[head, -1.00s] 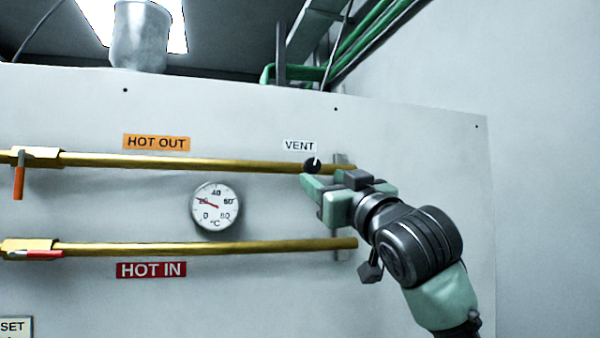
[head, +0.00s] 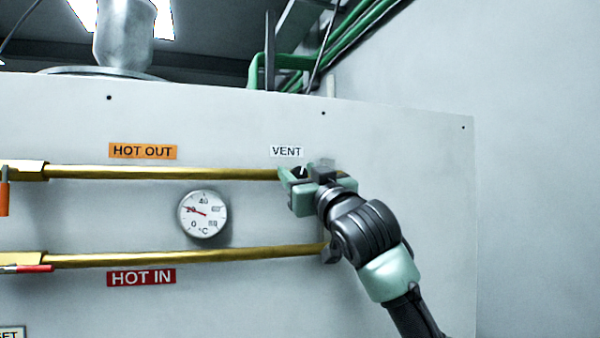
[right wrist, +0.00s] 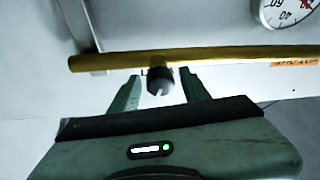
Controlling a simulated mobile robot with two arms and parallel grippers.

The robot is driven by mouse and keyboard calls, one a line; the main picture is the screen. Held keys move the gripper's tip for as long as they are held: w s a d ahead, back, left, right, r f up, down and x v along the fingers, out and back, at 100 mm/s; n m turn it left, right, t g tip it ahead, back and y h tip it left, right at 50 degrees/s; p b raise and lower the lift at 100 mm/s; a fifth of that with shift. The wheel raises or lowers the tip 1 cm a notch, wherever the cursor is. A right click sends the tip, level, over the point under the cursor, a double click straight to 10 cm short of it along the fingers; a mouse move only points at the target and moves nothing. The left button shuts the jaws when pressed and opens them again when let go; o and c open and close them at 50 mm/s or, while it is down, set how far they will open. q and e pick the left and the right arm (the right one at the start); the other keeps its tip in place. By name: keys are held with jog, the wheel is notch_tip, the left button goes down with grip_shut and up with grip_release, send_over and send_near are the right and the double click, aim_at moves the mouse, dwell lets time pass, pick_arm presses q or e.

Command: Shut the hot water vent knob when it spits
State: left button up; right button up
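The black vent knob (head: 299,172) with a white pointer mark sits near the right end of the upper brass pipe (head: 170,173), under the VENT label (head: 287,151). In the right wrist view the knob (right wrist: 160,80) stands between the two green fingers of my right gripper (right wrist: 156,90). Those fingers are apart, with a gap on each side of the knob. In the head view my right gripper (head: 293,186) reaches the knob from the lower right and partly hides it. No water or spray shows at the vent. My left gripper is not in view.
A round dial thermometer (head: 203,214) is mounted between the upper pipe and the lower HOT IN pipe (head: 180,257). An orange-handled valve (head: 4,195) and a red-handled valve (head: 30,268) are at the left edge. The panel's right side is bare.

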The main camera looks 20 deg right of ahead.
grip_shut()
jog(key=n+y, duration=0.1)
jog(key=n, duration=0.2)
jog(key=shift+r, duration=0.1)
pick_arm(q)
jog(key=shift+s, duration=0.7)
pick_arm(e)
jog(key=shift+n+g+y, duration=0.5)
jog(key=shift+n+y, duration=0.2)
jog(key=shift+n, duration=0.6)
grip_release()
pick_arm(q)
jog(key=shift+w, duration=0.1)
pick_arm(e)
jog(key=o, duration=0.3)
jog(key=shift+w, duration=0.1)
